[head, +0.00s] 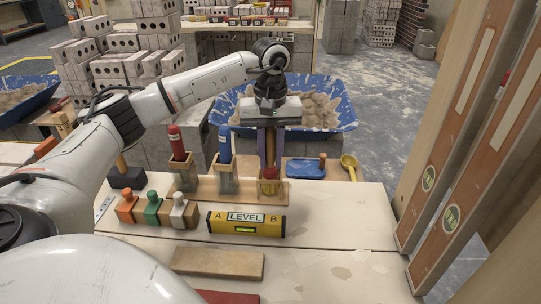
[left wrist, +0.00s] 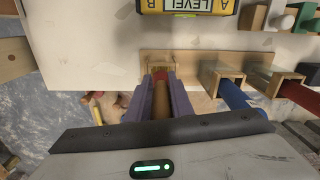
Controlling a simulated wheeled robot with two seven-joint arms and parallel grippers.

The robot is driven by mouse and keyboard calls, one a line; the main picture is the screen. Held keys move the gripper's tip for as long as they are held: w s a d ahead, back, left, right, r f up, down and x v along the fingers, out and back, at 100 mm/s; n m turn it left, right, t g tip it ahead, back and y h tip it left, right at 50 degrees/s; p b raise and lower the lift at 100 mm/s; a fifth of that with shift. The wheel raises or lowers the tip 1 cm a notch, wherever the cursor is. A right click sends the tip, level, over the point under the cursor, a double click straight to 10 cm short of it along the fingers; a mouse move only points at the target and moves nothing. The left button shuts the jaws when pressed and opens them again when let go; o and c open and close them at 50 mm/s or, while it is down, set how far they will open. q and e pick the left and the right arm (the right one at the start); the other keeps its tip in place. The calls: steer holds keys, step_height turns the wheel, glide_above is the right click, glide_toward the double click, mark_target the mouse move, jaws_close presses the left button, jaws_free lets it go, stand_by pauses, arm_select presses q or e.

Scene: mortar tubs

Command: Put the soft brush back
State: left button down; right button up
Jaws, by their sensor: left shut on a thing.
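My left gripper (head: 269,150) points down over the wooden rack (head: 243,185) at the back of the table. It is shut on the brown handle of the soft brush (head: 270,152), held upright. The handle also shows between the fingers in the left wrist view (left wrist: 161,98). The brush's red lower part is at the rack's right-hand wooden holder (head: 269,194), which also shows in the left wrist view (left wrist: 158,60). I cannot tell how deep the brush sits in it. My right gripper is not in view.
Red-handled (head: 177,142) and blue-handled (head: 224,144) tools stand in the holders to the left. A yellow level (head: 246,224) lies in front. A blue mortar tub (head: 340,105) is behind.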

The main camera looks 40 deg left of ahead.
arm_select(q)
steer(key=shift+f, duration=0.25)
steer(key=c, duration=1.5)
jaws_free()
steer(key=shift+r, duration=0.1)
step_height(320, 180, up, 10)
steer(key=shift+r+p, duration=0.1)
steer(key=shift+p, duration=0.95)
steer(key=shift+s, duration=0.1)
